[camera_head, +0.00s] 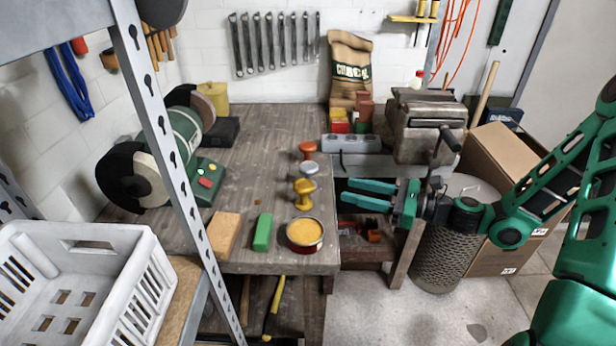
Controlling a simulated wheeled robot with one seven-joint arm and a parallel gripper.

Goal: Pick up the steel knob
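The steel knob (308,169) is grey and stands on the wooden workbench (258,180), near its right edge. It is in a row between a copper-coloured knob (307,150) behind it and a brass-yellow knob (304,194) in front. The yellow knob partly hides its lower part. My gripper (345,193) is to the right of the knobs, beside the bench's right edge. Its two green fingers point left with a gap between them. It is open and empty, apart from the steel knob.
A round tin with yellow contents (305,234), a green block (262,232) and a tan block (224,235) lie at the front. A vise (425,125) stands at the back right, a bench grinder (180,140) at left. A metal post (165,150) crosses the view.

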